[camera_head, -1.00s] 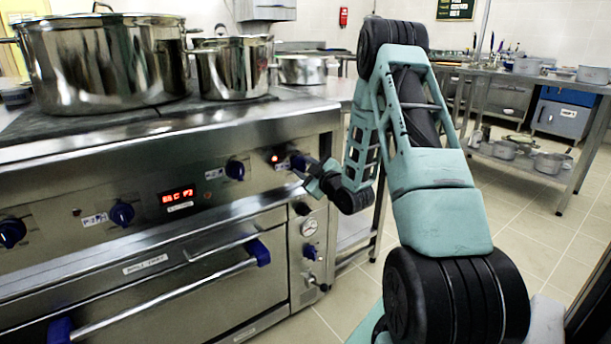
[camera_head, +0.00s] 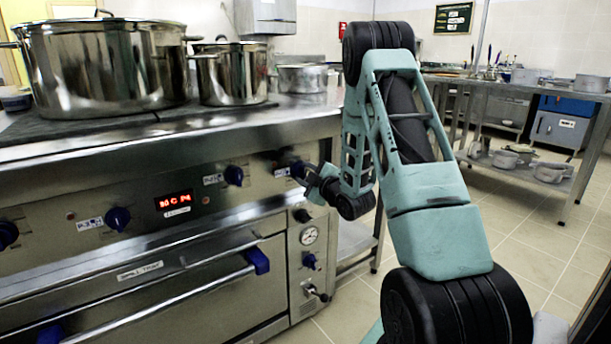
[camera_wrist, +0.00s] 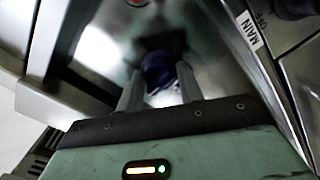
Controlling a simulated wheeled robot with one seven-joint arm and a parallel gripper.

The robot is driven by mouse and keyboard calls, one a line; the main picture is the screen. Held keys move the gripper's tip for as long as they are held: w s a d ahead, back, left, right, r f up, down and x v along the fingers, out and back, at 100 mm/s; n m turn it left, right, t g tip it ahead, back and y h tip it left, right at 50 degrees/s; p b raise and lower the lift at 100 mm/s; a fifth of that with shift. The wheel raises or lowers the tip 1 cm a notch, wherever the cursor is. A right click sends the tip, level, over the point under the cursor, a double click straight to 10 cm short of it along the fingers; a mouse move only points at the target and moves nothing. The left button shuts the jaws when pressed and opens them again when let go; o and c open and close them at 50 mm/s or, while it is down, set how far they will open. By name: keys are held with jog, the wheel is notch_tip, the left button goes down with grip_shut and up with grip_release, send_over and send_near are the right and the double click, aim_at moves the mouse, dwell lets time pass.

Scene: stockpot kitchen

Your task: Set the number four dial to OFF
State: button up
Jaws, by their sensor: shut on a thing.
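The dial at the right end of the oven's front panel (camera_head: 298,167) is blue, with a small white label (camera_head: 281,172) to its left, too small to read. It sits right of the dial marked P.3 (camera_head: 233,175), so it appears to be number four. My gripper (camera_head: 311,178) is at this dial. In the wrist view the blue dial (camera_wrist: 158,72) is between the two fingers of my gripper (camera_wrist: 160,92), which is shut on it. The dial's pointer mark is hidden or blurred, so its setting cannot be read.
The dial marked P.2 (camera_head: 117,218) and a lit red display (camera_head: 174,204) are on the panel. A gauge (camera_head: 309,235) and small knob (camera_head: 309,261) are below my gripper. A blue-ended oven handle (camera_head: 257,260) sticks out. Pots (camera_head: 105,70) stand on top.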

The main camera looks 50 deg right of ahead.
jog(key=o, duration=1)
jog(key=shift+p+v, duration=4.2)
jog(key=shift+v, duration=4.6)
jog(key=shift+d+f, duration=0.1)
jog(key=shift+w, duration=0.15)
